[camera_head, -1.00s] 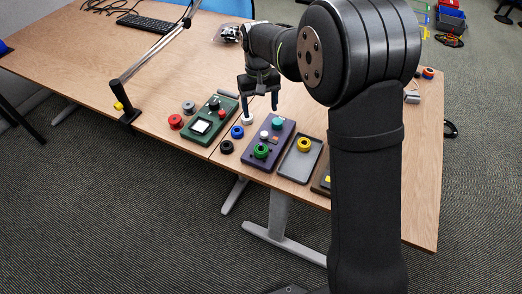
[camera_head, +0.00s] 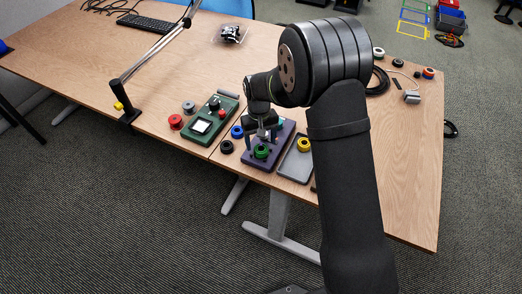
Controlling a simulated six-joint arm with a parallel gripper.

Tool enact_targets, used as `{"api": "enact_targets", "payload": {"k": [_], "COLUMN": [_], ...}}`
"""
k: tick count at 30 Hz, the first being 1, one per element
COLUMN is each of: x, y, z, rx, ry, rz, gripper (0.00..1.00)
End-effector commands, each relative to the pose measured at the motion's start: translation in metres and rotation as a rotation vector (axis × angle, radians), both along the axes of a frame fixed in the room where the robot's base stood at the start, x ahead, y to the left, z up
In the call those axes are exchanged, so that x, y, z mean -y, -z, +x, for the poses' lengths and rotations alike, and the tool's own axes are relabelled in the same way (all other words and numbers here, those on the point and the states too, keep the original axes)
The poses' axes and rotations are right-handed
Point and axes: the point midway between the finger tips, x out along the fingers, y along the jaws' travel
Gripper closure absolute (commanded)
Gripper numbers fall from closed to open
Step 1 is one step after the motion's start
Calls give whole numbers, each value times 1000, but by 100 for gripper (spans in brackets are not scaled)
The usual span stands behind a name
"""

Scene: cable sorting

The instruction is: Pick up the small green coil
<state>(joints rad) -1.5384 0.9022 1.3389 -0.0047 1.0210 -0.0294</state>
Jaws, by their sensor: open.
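The small green coil (camera_head: 262,151) lies on the front part of the purple board (camera_head: 252,161) near the table's front edge. My gripper (camera_head: 264,141) is open above the purple board, with its fingers pointing down close to the coil. One finger shows to the left of the coil and the other to the right. Whether the fingertips are level with the coil or above it I cannot tell. My gripper hides the rear part of the purple board.
A grey tray (camera_head: 292,169) with a yellow coil (camera_head: 304,145) stands just right of the purple board. A blue coil (camera_head: 237,131) and a black coil (camera_head: 227,147) lie to its left. Further left are a green board (camera_head: 195,139) and a red coil (camera_head: 175,121).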

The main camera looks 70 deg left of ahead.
Motion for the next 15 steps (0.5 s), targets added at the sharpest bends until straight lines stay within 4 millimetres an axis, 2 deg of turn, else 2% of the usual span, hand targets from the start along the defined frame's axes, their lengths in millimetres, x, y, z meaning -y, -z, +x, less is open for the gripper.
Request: {"api": "enact_targets", "payload": {"k": [1, 5, 12, 15], "x": [1, 3, 3, 3], "y": [10, 26, 28, 28], "z": [-1, -1, -1, -1], "rx": [0, 0, 0, 0], "ry": [0, 0, 0, 0], "rz": [-4, -3, 0, 0], "gripper": [31, 31, 31, 50]}}
